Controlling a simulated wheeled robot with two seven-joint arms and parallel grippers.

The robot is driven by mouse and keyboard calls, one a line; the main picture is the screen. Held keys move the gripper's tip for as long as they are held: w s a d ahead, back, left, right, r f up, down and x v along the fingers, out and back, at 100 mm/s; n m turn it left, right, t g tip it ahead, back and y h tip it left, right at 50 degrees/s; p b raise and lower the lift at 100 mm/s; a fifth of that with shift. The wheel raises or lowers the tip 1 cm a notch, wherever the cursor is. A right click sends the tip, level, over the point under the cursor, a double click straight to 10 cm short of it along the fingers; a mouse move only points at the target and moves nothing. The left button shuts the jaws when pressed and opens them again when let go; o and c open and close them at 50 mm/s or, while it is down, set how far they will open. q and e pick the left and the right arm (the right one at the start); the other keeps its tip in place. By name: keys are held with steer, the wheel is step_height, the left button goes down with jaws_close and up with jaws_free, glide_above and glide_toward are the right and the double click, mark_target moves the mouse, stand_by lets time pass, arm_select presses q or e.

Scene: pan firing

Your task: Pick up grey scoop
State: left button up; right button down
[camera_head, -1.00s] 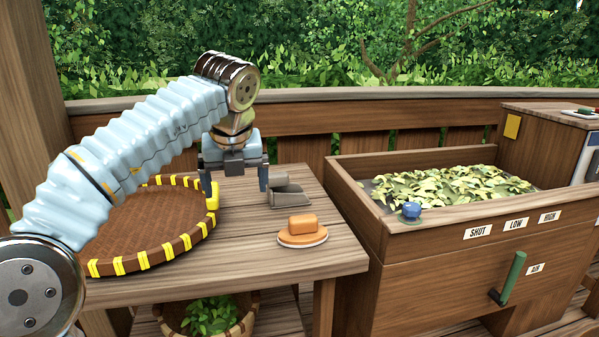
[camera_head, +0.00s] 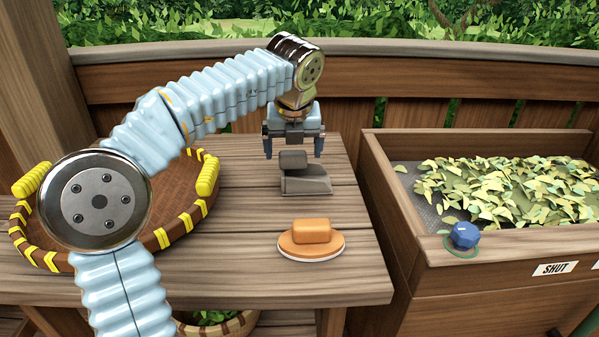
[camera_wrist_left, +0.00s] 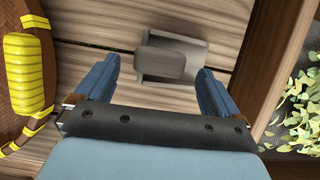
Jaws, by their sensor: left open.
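The grey scoop (camera_head: 306,181) lies on the wooden table, behind the orange block on its round plate. My left gripper (camera_head: 294,154) is open and points down over the scoop's handle end, one finger on each side in the head view. In the left wrist view the scoop (camera_wrist_left: 190,54) lies just beyond and between the two open fingers of the gripper (camera_wrist_left: 162,82). I cannot tell whether the fingers touch it. My right gripper is not in view.
An orange block (camera_head: 312,231) sits on a round orange plate (camera_head: 290,250) near the table's front. A woven basket tray (camera_head: 170,232) with yellow bindings is at left. A wooden bin (camera_head: 398,200) of green leaves, with a blue knob (camera_head: 464,235), stands at right.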

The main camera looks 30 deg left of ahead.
mark_target(293, 165)
arm_select(q)
steer(key=x, duration=0.6)
steer(key=shift+s+d+f, duration=0.1)
steer(key=shift+s+f, duration=0.05)
steer(key=shift+c, duration=0.3)
steer(key=c, duration=1.3)
steer(key=shift+c, duration=0.2)
